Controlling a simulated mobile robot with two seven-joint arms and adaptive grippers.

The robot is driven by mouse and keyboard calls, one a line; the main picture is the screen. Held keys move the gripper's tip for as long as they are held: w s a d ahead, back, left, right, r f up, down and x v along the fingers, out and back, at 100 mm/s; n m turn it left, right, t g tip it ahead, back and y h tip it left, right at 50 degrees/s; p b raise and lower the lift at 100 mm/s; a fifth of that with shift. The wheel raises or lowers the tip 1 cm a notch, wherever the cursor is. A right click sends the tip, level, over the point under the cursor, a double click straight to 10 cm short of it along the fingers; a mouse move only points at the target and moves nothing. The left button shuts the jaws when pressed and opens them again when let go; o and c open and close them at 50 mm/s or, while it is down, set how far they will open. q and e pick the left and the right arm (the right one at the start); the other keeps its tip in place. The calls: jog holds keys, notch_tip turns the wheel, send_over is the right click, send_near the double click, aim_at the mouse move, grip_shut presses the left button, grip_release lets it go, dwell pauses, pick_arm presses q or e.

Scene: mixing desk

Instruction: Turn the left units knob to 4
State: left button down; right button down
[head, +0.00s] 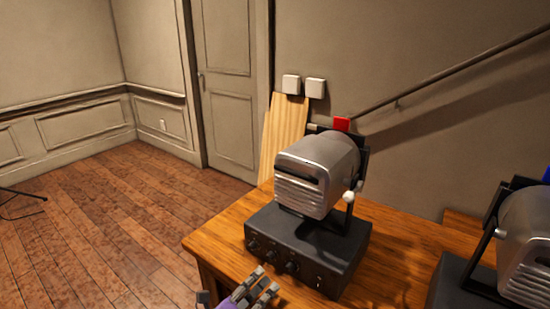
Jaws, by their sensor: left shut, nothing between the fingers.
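A dark control box (312,246) stands on the wooden desk, with a silver ribbed lamp-like unit (318,172) on top. Its front face carries several small dark knobs, one of them a larger knob (291,267) toward the right. Their markings are too small to read, so I cannot tell which is the units knob or its setting. My left gripper (268,282), on a purple arm at the bottom edge, is shut and empty just in front of and below the knobs. I cannot tell whether it touches one. My right gripper is not in view.
A second, similar silver unit (527,245) stands at the right edge of the wooden desk (386,268). The desk between the two units is clear. A wooden board (283,135) leans on the wall behind.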

aim_at(290, 260)
pick_arm(q)
jog(key=x, duration=0.3)
jog(key=shift+w+d, duration=0.25)
jog(key=shift+d, duration=0.05)
jog(key=shift+w+d, duration=0.3)
jog(key=shift+w, duration=0.25)
jog(key=shift+r, duration=0.15)
jog(key=shift+d, duration=0.1)
jog(key=shift+s+d, duration=0.15)
jog(key=shift+d, duration=0.1)
jog(key=shift+r, duration=0.1)
jog(key=shift+d+r+p, duration=0.25)
jog(key=shift+r+p, duration=0.2)
jog(key=shift+p, duration=0.1)
jog(key=shift+s+d, duration=0.1)
jog(key=shift+d, duration=0.1)
jog(key=shift+d+r+p, duration=0.1)
jog(key=shift+p, duration=0.2)
